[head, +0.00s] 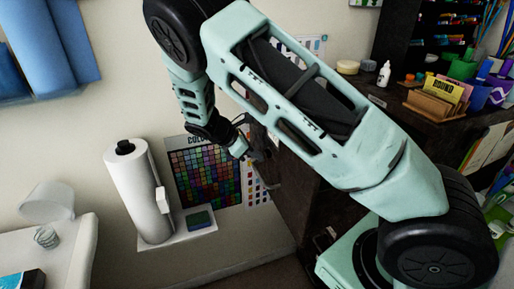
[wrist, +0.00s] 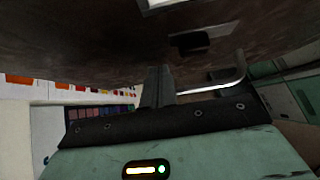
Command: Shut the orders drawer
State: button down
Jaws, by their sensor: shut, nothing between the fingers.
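My gripper (head: 257,156) is shut and empty, in front of the dark wooden cabinet (head: 300,195) in the head view. In the wrist view its fingers (wrist: 158,86) are together, pointing at a dark brown panel (wrist: 90,48) close ahead. A curved pale metal bar (wrist: 240,66), like a pull handle, lies just right of the fingers. I cannot tell whether they touch it. A small black fitting (wrist: 190,42) is on the dark panel. No label for the orders drawer is readable, and my arm hides much of the cabinet front, so I cannot tell how far the drawer stands open.
A paper towel roll (head: 138,190) stands on a small white shelf (head: 190,230) left of the gripper. A colour chart (head: 205,175) hangs on the wall behind. The cabinet top holds a glue bottle (head: 384,74) and a wooden card holder (head: 432,104). A white table (head: 70,255) is at lower left.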

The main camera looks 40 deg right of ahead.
jog(key=shift+s+d, duration=0.1)
jog(key=shift+d, duration=0.2)
jog(key=s+d, duration=0.3)
jog(key=d, duration=0.7)
jog(key=s+d+b, duration=0.1)
jog(key=s+d, duration=0.2)
jog(key=d, duration=0.7)
jog(key=s+d, duration=0.3)
jog(key=d, duration=0.7)
jog(key=shift+d+b, duration=0.35)
jog(key=shift+s+d, duration=0.1)
jog(key=shift+d, duration=0.4)
jog(key=shift+d+r, duration=0.1)
jog(key=shift+d, duration=0.05)
jog(key=shift+s+d, duration=0.1)
jog(key=shift+r, duration=0.1)
